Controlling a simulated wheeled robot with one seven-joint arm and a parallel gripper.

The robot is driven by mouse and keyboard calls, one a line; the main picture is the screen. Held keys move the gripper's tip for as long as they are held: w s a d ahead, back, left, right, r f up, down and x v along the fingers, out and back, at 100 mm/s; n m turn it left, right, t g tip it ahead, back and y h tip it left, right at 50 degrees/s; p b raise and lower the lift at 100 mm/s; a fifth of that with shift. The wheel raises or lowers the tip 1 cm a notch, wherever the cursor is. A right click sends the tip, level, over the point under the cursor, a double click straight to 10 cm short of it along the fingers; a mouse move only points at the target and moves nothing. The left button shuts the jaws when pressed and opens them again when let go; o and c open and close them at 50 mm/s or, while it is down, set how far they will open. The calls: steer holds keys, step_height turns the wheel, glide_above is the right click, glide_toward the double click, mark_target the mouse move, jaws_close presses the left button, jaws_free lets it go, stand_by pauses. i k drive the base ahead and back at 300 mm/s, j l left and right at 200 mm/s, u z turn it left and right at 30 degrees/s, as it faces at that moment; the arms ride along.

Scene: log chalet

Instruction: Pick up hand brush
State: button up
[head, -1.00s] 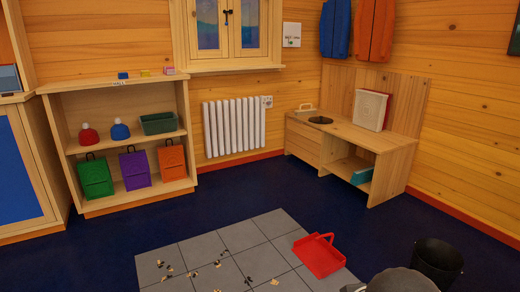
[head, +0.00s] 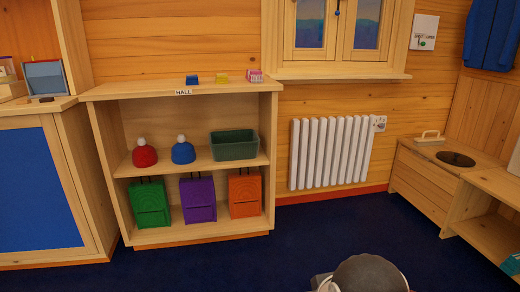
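A pale block with an arched handle (head: 431,137) lies on the left end of the low wooden bench (head: 425,185) at the right. It looks like the hand brush, but it is small and I cannot be sure. It lies just left of the dark round opening in the bench top, and nothing touches it from above. A grey rounded part of my own body shows at the bottom edge. My gripper's fingers are not in view.
A wooden shelf unit (head: 275,165) holds two bobble hats, a green bin (head: 235,146) and several coloured bags. A white radiator (head: 329,153) is on the wall between shelf and bench. The dark blue floor (head: 250,262) in front is clear.

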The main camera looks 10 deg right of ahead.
mark_target(437, 141)
steer(key=i+l+z, duration=0.2)
steer(key=i+z, duration=0.2)
steer(key=i, duration=0.15)
steer(key=i+z, duration=0.35)
steer(key=i, duration=0.2)
steer(key=i+j+z, duration=0.15)
steer(key=i+z, duration=0.25)
steer(key=i, duration=0.15)
steer(key=i+j+z, duration=0.35)
steer(key=i, duration=0.2)
steer(key=i+l+z, duration=0.1)
steer(key=i+z, duration=0.15)
steer(key=i, duration=0.3)
steer(key=i+z, duration=0.25)
steer(key=i, duration=0.25)
steer(key=i+j+z, duration=0.15)
steer(key=i+z, duration=0.15)
steer(key=i, duration=0.2)
steer(key=i+j+z, duration=0.25)
steer(key=i, duration=0.3)
steer(key=i+j+z, duration=0.25)
steer(key=i+j, duration=0.1)
steer(key=i, duration=0.1)
